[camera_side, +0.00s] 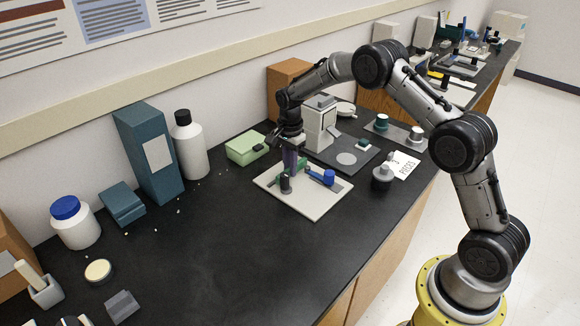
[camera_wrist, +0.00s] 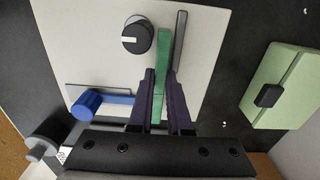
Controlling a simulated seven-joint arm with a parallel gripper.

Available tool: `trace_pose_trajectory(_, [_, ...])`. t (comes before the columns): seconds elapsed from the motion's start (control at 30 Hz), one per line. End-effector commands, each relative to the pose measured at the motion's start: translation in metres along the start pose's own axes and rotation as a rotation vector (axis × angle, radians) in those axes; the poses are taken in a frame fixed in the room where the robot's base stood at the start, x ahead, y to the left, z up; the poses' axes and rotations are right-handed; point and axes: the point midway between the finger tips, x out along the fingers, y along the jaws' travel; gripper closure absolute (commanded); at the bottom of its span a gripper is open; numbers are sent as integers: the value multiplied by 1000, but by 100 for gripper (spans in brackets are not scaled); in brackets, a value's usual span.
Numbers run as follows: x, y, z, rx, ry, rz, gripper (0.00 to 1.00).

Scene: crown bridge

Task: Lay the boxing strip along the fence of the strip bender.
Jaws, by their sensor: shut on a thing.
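The strip bender is a pale plate (camera_side: 318,208) on the bench, also seen in the wrist view (camera_wrist: 90,40). It carries a dark round post (camera_wrist: 138,36), a dark grey fence bar (camera_wrist: 180,40) and a lever with a blue handle (camera_wrist: 88,104). The boxing strip is a green strip (camera_wrist: 163,48), standing between the post and the fence in the wrist view. It runs close beside the fence; whether it touches the fence or plate I cannot tell. My gripper (camera_wrist: 163,74) is shut on the strip, with its purple fingers (camera_side: 292,168) low over the plate.
A light green box (camera_side: 245,148) stands left of the plate in the side view. A grey machine (camera_side: 319,124) stands behind it, and a dark grey knobbed piece (camera_side: 383,177) is to its right.

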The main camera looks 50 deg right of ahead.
Motion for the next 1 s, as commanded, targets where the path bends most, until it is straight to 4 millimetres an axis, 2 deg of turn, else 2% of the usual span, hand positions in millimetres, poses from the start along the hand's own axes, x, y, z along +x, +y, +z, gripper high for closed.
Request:
trace_pose_trajectory(0.67, [6,0,0,0,0,0,100])
trace_pose_trajectory(0.7, [7,0,0,0,0,0,82])
trace_pose_trajectory(0.87, [7,0,0,0,0,0,53])
trace_pose_trajectory(0.9, [7,0,0,0,0,0,49])
trace_pose_trajectory(1.0, [7,0,0,0,0,0,49])
